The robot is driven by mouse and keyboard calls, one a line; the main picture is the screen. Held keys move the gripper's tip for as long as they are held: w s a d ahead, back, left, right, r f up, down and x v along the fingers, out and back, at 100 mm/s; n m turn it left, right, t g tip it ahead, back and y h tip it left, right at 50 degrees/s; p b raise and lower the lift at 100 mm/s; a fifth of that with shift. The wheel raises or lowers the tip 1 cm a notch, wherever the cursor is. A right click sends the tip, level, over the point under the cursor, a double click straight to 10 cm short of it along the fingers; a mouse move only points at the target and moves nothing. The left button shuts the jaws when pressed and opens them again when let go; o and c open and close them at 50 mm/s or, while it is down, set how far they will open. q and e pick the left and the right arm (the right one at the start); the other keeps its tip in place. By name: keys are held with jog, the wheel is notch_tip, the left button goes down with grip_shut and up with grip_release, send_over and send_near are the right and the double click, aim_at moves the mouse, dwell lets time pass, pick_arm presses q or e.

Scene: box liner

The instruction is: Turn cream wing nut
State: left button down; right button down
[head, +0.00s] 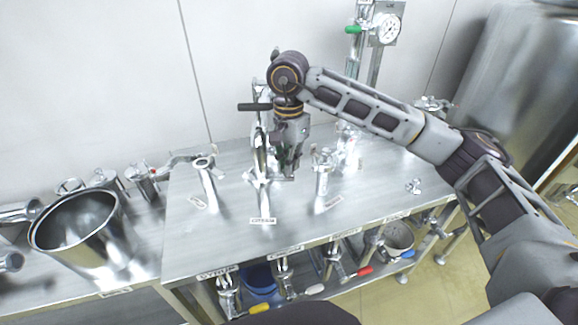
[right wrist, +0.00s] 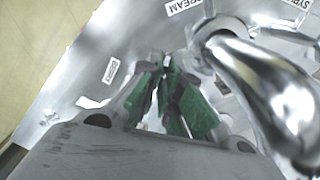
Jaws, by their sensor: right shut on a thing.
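My right gripper (head: 290,172) points down just to the right of the middle steel pipe fitting (head: 262,180), behind the small label in front of it. In the right wrist view its green-padded fingers (right wrist: 168,88) are close together beside a shiny curved pipe (right wrist: 270,90). The label reading CREAM (right wrist: 184,5) lies near the fingertips there. The gripper is shut on a small part at this fitting, which I take to be the cream wing nut; the fingers mostly hide it. My left gripper is not in view.
Other steel fittings stand left (head: 207,180) and right (head: 322,172) on the steel table (head: 225,235). A loose metal piece (head: 414,186) lies at right. A large steel pot (head: 85,235) stands at left. Valves with coloured handles hang below, and a gauge (head: 388,29) stands behind.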

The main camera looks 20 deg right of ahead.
jog(key=m+b, duration=0.1)
jog(key=m, duration=0.3)
jog(key=shift+w+m, duration=0.15)
jog(key=shift+m, duration=0.85)
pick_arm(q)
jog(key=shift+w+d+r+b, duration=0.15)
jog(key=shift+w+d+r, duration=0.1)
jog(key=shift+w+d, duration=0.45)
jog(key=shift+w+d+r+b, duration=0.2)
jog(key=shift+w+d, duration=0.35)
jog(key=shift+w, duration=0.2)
pick_arm(e)
jog(key=shift+r+m, duration=0.1)
jog(key=shift+m, duration=0.3)
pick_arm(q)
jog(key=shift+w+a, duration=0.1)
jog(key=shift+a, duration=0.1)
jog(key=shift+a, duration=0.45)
pick_arm(e)
jog(key=c, duration=1.6)
grip_release()
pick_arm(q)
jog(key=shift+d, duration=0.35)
pick_arm(e)
jog(key=shift+r, duration=5.95)
